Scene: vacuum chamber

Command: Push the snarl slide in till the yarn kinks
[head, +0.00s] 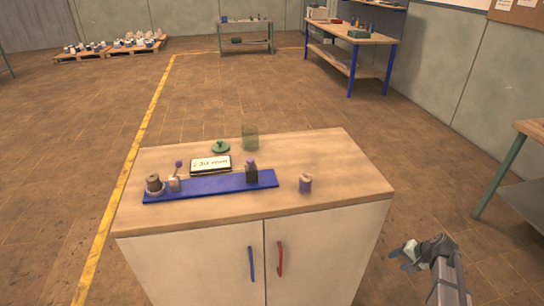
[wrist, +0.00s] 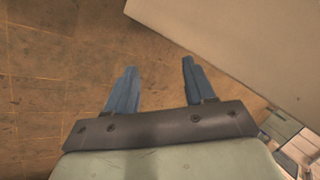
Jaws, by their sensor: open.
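A blue base bar (head: 215,186) lies on the wooden cabinet top. On its left end sit a brown spool (head: 153,183) and a small pale post with a purple ball knob (head: 178,165). Near its right end stands a dark block with a purple top (head: 251,174). I cannot tell for sure which part is the snarl slide, and the yarn is too small to make out. My gripper (head: 405,256) is beside the cabinet at the right, below the top and apart from everything. In the wrist view its two blue-grey fingers (wrist: 158,68) are spread and empty.
A display (head: 210,165) reading about "730 mm", a green knobbed lid (head: 220,147), a greenish glass jar (head: 250,138) and a small purple-and-tan spool (head: 305,184) stand on the cabinet top (head: 345,175). Its right side is clear. A bench (head: 530,130) stands at the far right.

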